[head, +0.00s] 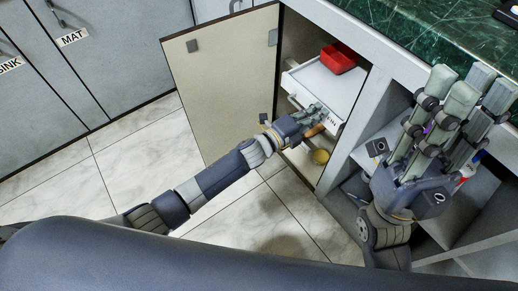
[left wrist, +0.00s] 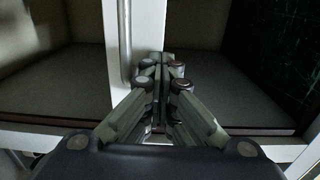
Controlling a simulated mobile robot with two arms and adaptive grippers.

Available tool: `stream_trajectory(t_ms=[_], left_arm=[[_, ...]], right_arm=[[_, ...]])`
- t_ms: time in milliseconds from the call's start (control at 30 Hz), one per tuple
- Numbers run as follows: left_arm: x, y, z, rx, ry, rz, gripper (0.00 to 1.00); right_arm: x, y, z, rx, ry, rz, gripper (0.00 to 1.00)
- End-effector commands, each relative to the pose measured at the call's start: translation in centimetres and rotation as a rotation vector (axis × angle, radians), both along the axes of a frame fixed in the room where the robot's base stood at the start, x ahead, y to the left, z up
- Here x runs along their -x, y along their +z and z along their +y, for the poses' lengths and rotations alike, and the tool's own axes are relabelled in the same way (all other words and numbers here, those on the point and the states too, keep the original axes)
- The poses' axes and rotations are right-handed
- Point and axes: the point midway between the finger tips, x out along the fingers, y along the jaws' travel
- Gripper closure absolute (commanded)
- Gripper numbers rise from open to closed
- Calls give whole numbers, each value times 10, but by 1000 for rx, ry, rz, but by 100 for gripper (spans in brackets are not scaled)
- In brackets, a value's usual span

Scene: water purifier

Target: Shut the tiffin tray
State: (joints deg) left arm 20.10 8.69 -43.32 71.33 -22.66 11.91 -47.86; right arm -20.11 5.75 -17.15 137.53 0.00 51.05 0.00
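The white tray (head: 318,86) sticks partly out of the open cabinet, with a small dark label at the right end of its front. My left gripper (head: 319,111) is at the front of the tray. In the left wrist view the fingers of my left gripper (left wrist: 165,62) come together with nothing seen between them, in front of a white panel (left wrist: 149,25) beside an upright grey bar (left wrist: 125,40). I cannot tell whether they touch the panel. My right gripper (head: 457,95) is raised at the right with its fingers spread, empty.
A red container (head: 338,58) sits on the tray. The beige cabinet door (head: 222,85) stands open at the left. A yellowish round item (head: 320,157) lies below the tray. A green counter (head: 425,35) is above, and grey open shelves (head: 480,205) are at the right.

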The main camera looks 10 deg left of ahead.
Motion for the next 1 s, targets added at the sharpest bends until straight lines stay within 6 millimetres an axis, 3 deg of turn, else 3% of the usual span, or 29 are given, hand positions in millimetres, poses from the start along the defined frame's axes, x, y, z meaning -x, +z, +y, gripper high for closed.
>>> stream_trajectory(t_ms=[400,1000], left_arm=[[-28,-1,-29,-1,0,-1,100],[-33,4,-30,1,4,-4,100]], right_arm=[[2,-19,0,-4,1,-10,73],[2,-19,0,-3,1,-9,73]])
